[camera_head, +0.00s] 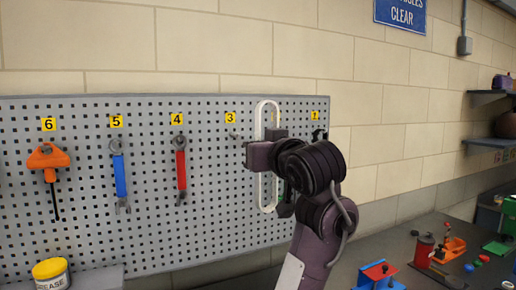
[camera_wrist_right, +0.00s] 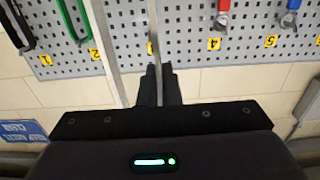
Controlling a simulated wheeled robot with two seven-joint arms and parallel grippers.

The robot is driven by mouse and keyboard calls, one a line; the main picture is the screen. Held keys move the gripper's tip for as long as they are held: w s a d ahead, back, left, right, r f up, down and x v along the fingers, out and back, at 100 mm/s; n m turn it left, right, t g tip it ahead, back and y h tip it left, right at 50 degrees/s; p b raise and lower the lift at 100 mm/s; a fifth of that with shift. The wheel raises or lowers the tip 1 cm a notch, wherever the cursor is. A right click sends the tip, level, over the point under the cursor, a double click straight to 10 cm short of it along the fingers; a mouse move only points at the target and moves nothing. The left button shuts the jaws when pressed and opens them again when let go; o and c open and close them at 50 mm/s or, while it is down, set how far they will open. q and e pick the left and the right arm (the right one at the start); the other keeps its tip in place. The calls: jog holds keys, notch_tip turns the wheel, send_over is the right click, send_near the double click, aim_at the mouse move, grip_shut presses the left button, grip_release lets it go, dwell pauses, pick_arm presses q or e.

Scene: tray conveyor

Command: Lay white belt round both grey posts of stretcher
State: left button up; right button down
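The white belt (camera_head: 262,190) is a tall, narrow closed loop hanging upright against the grey pegboard, between the tags 3 and 1. My right gripper (camera_head: 262,155) is in front of the board at the belt's mid-height, and its arm hides part of the belt. In the right wrist view the belt shows as two pale strands, and one strand (camera_wrist_right: 152,28) runs in between the close-set dark fingers (camera_wrist_right: 159,82), which look shut on it. The other strand (camera_wrist_right: 106,50) passes outside them. My left gripper is out of view. I cannot make out the stretcher's grey posts.
The pegboard (camera_head: 80,225) also holds a red wrench (camera_head: 181,170), a blue wrench (camera_head: 120,178) and an orange tool (camera_head: 48,157). A yellow-lidded grease tub (camera_head: 50,274) is at lower left. A dark bench (camera_head: 405,247) at right carries a red and blue block (camera_head: 378,274) and small parts.

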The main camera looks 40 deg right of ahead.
jog(key=v, duration=0.7)
jog(key=shift+s+b, duration=0.3)
jog(key=shift+b, duration=0.1)
dwell(0.4)
jog(key=shift+w, duration=0.1)
